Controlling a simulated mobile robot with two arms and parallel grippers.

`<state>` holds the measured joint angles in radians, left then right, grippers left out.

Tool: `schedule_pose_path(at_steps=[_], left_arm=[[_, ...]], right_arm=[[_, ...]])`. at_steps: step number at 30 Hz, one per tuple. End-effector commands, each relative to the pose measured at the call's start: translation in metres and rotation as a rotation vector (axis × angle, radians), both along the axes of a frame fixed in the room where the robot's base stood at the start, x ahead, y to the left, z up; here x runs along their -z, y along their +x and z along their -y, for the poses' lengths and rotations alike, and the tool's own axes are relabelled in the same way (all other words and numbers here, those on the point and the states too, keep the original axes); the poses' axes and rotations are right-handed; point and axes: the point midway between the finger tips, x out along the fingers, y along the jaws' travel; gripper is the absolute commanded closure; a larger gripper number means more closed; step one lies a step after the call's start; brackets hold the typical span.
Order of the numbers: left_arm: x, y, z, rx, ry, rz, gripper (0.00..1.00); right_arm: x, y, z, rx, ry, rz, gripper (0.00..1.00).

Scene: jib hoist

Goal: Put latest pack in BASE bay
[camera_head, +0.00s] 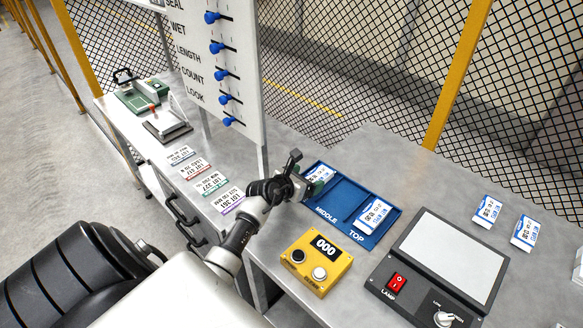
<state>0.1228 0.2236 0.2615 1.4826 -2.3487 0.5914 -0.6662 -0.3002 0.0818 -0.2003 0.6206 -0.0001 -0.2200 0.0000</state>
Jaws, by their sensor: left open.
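A blue tray (348,193) on the bench has bays labelled MIDDLE and TOP; the label of its leftmost bay is hidden behind my left gripper. A white-and-blue pack (376,214) lies in the TOP bay, and the MIDDLE bay looks empty. Another pack (322,172) shows at the leftmost bay, partly hidden by my left gripper. My left gripper (311,186) is open at that pack; I cannot tell whether they touch. Two more packs, one nearer the lamp panel (487,210) and one farther right (526,232), lie on the bench. My right gripper is not in view.
A yellow counter box (316,262) reading 000 stands before the tray. A lamp panel (455,255) with a red switch is to its right. Label strips (206,176) lie left of my arm, beneath an upright board (213,60) with blue knobs. Mesh fencing stands behind.

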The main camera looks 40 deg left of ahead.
Motion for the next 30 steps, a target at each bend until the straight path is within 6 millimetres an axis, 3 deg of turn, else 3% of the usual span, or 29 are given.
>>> schedule_pose_path(at_steps=[6, 12, 30], left_arm=[[-0.016, -0.042, -0.003, 0.001, 0.002, -0.002, 0.15], [-0.026, -0.066, -0.005, 0.000, 0.000, -0.002, 0.15], [-0.029, -0.072, -0.006, 0.000, -0.001, -0.001, 0.15]], right_arm=[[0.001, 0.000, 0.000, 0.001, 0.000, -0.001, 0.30], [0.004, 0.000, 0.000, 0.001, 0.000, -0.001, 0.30], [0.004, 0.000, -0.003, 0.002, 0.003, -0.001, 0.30]])
